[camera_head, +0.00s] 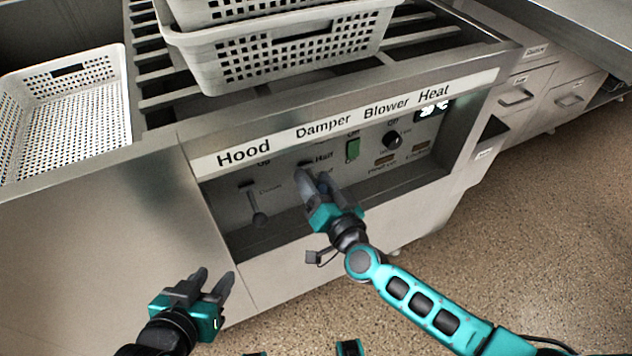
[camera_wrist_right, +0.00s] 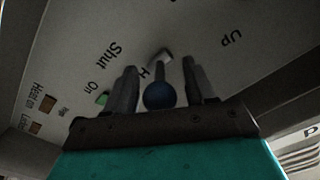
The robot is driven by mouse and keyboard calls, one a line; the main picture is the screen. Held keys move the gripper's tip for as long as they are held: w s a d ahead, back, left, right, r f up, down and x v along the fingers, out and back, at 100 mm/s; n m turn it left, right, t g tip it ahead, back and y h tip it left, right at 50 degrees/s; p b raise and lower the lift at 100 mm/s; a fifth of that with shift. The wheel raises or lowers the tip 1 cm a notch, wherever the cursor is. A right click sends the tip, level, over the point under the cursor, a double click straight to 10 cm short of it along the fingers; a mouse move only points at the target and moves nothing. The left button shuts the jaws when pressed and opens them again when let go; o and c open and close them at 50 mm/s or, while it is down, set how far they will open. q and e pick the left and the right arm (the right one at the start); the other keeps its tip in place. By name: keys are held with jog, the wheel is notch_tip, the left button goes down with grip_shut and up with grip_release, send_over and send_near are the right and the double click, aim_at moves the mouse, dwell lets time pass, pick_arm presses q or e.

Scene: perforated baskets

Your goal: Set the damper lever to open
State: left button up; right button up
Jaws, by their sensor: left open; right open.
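The damper lever has a round dark-blue knob (camera_wrist_right: 160,95), seen in the right wrist view between the two fingers of my right gripper (camera_wrist_right: 160,68). The fingers are open, one on each side of it; I cannot tell whether either touches it. In the head view my right gripper (camera_head: 314,178) is at the panel under the "Damper" label (camera_head: 323,127) and hides most of the lever. The "Half" mark shows beside it; the lever's exact setting is hidden. My left gripper (camera_head: 213,276) is open and empty in front of the cabinet, away from the panel.
The hood lever (camera_head: 259,217) hangs left of the damper lever. A green switch (camera_head: 352,149) and a black blower knob (camera_head: 392,140) are to the right. The panel is recessed under a metal ledge. White perforated baskets (camera_head: 215,75) stand on the slatted top above.

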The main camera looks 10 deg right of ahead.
grip_shut()
dwell(0.4)
